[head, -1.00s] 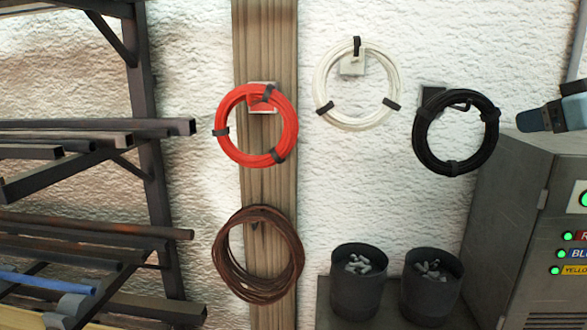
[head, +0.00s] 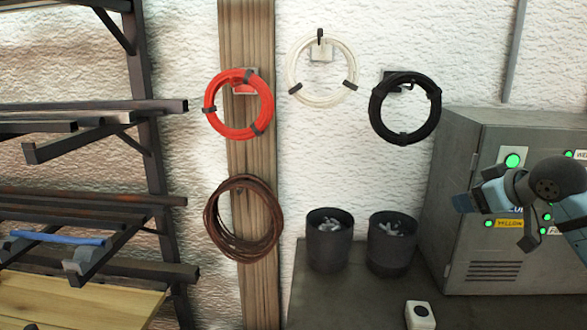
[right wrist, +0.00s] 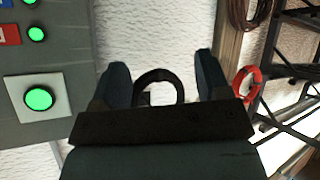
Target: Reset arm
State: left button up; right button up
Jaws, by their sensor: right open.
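My right gripper (head: 495,222) is in front of the grey control cabinet at the right of the head view, its dark round wrist part covering some of the panel. It is open. In the right wrist view its two fingers (right wrist: 163,78) stand apart with nothing held between them. The black coil (right wrist: 152,78) shows in the gap, but it hangs on the wall behind; in the head view this black coil (head: 405,108) is left of the gripper and apart from it. My left gripper is not in view.
The cabinet (head: 455,170) has green lights and stands on a dark bench (head: 345,290) with two bins (head: 329,245) and a white button box (head: 420,315). Red (head: 238,105), white (head: 322,70) and brown (head: 243,220) coils hang on the wall. A bar rack (head: 150,150) is at left.

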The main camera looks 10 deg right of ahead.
jog(key=s+a+f+g, duration=0.1)
jog(key=s+a+f, duration=0.3)
jog(key=f, duration=0.5)
jog(key=s+a+f+g, duration=0.2)
jog(key=s+a+f, duration=0.25)
jog(key=f, duration=0.45)
jog(key=s+a+f+g, duration=0.1)
jog(key=s+a+f, duration=0.35)
jog(key=f, duration=0.45)
jog(key=s+a+f+m+g, duration=0.15)
jog(key=s+a+f, duration=0.3)
jog(key=s, duration=0.45)
jog(key=s+a+f+g, duration=0.2)
jog(key=s+a+f, duration=0.25)
jog(key=s, duration=0.35)
jog(key=w+a+f+t+y, duration=0.1)
jog(key=w+a+f+t, duration=0.1)
jog(key=f, duration=0.4)
jog(key=w+a+f+t+y, duration=0.1)
jog(key=w+a+f+t, duration=0.2)
jog(key=a+f+t, duration=0.1)
jog(key=shift+w+a+f+n+t, duration=0.3)
jog(key=shift+a+f+n+t, duration=0.25)
jog(key=shift+f, duration=0.85)
jog(key=shift+d, duration=0.2)
